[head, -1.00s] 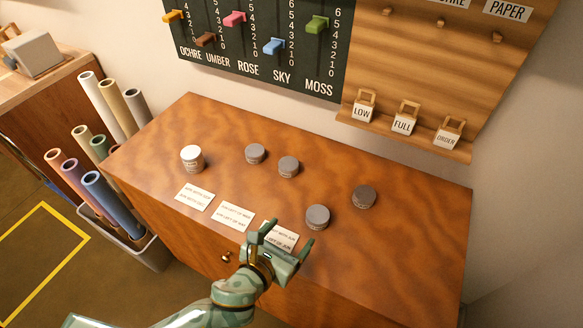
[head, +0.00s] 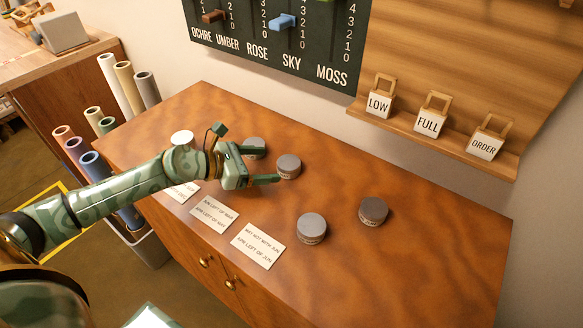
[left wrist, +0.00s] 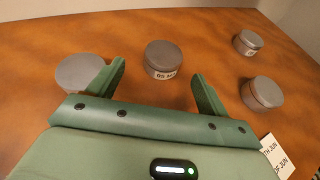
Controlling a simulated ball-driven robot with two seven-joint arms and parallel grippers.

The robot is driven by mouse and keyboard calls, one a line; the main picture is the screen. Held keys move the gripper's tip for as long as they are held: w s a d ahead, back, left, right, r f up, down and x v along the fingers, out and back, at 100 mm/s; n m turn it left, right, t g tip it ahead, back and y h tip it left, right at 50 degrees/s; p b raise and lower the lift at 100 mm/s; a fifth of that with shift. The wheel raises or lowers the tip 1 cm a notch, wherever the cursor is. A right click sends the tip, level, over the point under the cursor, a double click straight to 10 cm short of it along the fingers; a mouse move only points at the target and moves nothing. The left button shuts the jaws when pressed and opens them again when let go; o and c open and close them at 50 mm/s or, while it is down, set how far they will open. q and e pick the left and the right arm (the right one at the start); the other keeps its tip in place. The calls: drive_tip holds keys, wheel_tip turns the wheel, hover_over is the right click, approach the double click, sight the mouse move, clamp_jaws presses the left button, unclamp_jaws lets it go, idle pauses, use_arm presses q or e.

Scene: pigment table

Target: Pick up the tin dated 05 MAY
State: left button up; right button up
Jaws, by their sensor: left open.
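A grey round tin (left wrist: 162,58) stands just beyond my fingertips in the left wrist view, lined up with the gap between them. Its label starts with 05 and looks like 05 MAY, though the end is blurred. It appears to be the tin (head: 289,166) by my fingers in the head view. My left gripper (head: 268,165) is open and empty, low over the table, fingers pointing right. Another grey tin (left wrist: 82,70) is close to the left finger; it is partly hidden behind the gripper in the head view (head: 254,145). My right gripper is out of view.
Two more grey tins (head: 312,228) (head: 373,211) stand to the right on the wooden table (head: 430,240). A pale tin (head: 182,137) is partly behind my arm. Cards (head: 258,246) lie along the front edge. The table's right side is clear.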

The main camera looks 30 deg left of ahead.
sight(284, 164)
use_arm(q)
drive_tip(key=x, duration=0.3)
drive_tip(key=b+x, duration=0.1)
drive_tip(key=x, duration=0.3)
drive_tip(key=shift+w+d, duration=0.1)
drive_tip(key=shift+d, duration=0.3)
drive_tip(key=c, duration=1.1)
drive_tip(key=shift+r, duration=0.15)
